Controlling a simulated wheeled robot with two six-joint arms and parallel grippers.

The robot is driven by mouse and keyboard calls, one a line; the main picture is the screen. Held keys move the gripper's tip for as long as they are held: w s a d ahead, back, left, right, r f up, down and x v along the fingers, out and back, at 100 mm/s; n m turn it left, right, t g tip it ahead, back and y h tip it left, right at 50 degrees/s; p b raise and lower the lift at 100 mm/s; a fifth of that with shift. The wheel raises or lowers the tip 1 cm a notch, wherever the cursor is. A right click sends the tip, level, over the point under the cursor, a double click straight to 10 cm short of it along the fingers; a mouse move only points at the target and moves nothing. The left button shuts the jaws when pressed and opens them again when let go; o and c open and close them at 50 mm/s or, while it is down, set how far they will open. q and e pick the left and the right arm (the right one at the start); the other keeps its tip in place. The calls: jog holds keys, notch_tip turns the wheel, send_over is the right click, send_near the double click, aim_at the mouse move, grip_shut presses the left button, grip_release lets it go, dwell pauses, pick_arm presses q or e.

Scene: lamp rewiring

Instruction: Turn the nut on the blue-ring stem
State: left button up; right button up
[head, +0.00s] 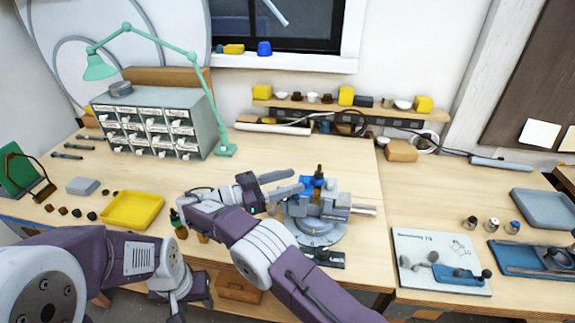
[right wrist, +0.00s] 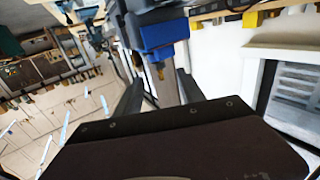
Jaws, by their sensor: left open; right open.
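A stem with a brass-coloured part and a dark top (head: 319,170) stands upright at the grey vise (head: 322,228) on the bench. Blue blocks (head: 306,183) sit beside it; I cannot make out a separate blue ring or the nut's outline. In the right wrist view a brass tip (right wrist: 160,72) shows below a blue block (right wrist: 160,40). My right gripper (head: 284,184) is open and empty, its fingers pointing at the stem from the left, apparently apart from it. My left gripper (head: 188,290) is low near the bench's front edge, its fingers not clearly seen.
A yellow tray (head: 132,210) and a drawer cabinet (head: 155,125) with a green lamp (head: 150,40) stand on the left. A white board (head: 440,260) with parts and a grey tray (head: 545,207) lie on the right. The bench behind the vise is clear.

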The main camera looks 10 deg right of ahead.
pick_arm(q)
jog(key=shift+r+p, duration=0.45)
jog(key=shift+r, duration=0.45)
pick_arm(e)
jog(key=shift+s+a, duration=0.1)
jog(key=shift+s, duration=0.05)
